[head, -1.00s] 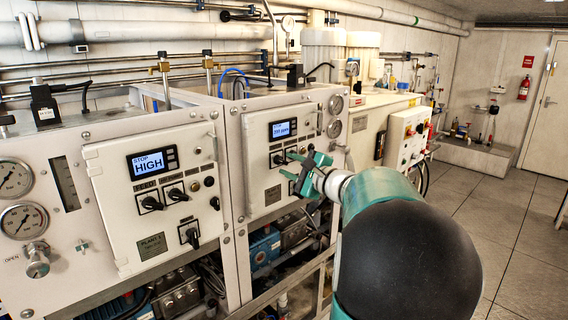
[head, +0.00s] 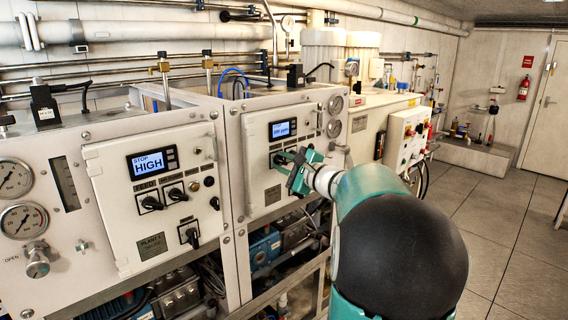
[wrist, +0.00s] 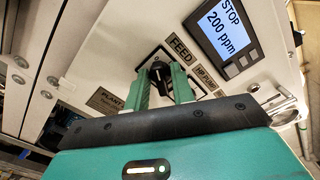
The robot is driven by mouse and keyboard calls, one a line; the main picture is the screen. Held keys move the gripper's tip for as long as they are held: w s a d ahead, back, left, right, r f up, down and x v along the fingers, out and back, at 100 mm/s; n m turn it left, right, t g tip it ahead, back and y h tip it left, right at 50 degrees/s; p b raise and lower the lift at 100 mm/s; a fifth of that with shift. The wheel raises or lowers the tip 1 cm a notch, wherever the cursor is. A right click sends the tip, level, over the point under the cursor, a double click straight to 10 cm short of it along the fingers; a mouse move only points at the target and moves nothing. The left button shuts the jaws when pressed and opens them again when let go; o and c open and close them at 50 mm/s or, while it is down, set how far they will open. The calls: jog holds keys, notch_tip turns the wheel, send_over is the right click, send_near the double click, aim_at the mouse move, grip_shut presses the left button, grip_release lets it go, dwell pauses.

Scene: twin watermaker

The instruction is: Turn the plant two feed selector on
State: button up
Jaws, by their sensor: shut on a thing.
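The plant two feed selector (wrist: 159,72) is a black knob on a pale panel beside the FEED label (wrist: 181,48) in the wrist view. My gripper (wrist: 162,82) has its two green fingers on either side of the knob, shut on it. In the head view my gripper (head: 281,160) is at the front of the plant two panel (head: 262,198), under its small display (head: 282,129). The gripper hides the selector there. In the wrist view the display (wrist: 224,27) reads STOP 200 ppm.
The plant one panel (head: 118,217), with several black knobs and a display reading STOP HIGH, is to the left. An HP PUMP label (wrist: 205,77) lies right of the fingers. Pipes and pumps fill the space below. Open floor (head: 500,215) is at the right.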

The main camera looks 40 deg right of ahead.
jog(key=m, duration=0.5)
jog(key=shift+m, duration=0.3)
jog(key=m, duration=0.5)
jog(key=shift+d+m, duration=0.1)
jog(key=shift+m, duration=0.3)
jog(key=o, duration=0.7)
jog(key=shift+s, duration=0.1)
jog(key=s, duration=1.3)
jog(key=shift+s+d, duration=0.2)
jog(key=shift+s, duration=0.15)
